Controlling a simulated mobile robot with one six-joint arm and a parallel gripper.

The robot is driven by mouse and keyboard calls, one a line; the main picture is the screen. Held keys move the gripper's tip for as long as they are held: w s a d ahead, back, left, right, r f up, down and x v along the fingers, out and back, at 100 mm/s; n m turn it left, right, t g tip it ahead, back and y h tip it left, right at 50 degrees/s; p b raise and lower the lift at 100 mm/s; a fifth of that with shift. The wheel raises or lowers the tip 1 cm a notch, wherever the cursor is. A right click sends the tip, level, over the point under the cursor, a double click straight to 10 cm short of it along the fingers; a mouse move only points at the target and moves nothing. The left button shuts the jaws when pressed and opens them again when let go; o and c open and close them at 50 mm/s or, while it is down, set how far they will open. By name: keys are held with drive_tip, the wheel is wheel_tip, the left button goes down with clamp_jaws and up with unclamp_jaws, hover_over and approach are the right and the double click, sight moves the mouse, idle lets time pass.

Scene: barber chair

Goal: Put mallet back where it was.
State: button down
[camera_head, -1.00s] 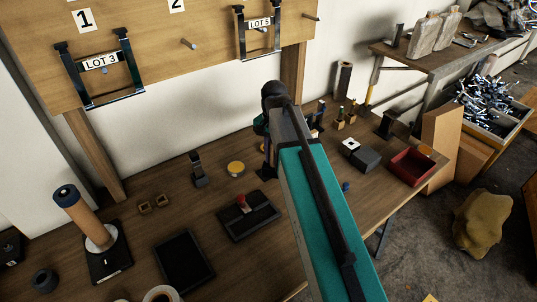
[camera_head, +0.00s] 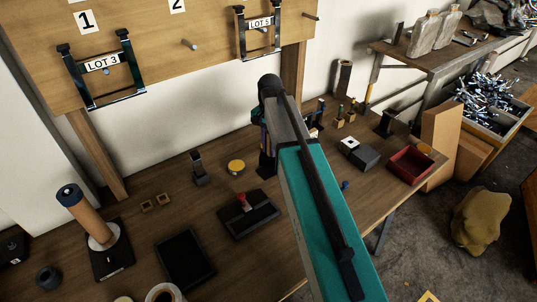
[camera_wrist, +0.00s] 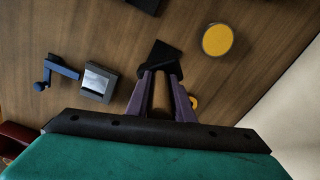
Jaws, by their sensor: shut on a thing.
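My gripper (camera_wrist: 162,82) has two purple fingers that converge on a dark, blocky piece, which I take to be the mallet (camera_wrist: 161,57). In the head view my teal arm and dark wrist cover most of the gripper. I cannot tell whether the held piece touches the table.
A yellow disc (camera_head: 236,167) and black stand (camera_head: 199,168) lie left of the gripper. A grey block (camera_head: 367,158) and red tray (camera_head: 410,167) are at right. A red-knobbed black plate (camera_head: 248,215) and black tray (camera_head: 184,258) lie nearer. The pegboard (camera_head: 200,65) rises behind.

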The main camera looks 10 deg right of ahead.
drive_tip(key=shift+f+p, duration=0.6)
drive_tip(key=shift+f, duration=1.05)
drive_tip(key=shift+f, duration=0.1)
drive_tip(key=c, duration=1.5)
unclamp_jaws()
drive_tip(key=shift+c, duration=0.2)
drive_tip(key=shift+r+b, duration=1.1)
drive_tip(key=shift+r, duration=5)
drive_tip(key=shift+s+f, duration=0.1)
drive_tip(key=shift+s, duration=0.05)
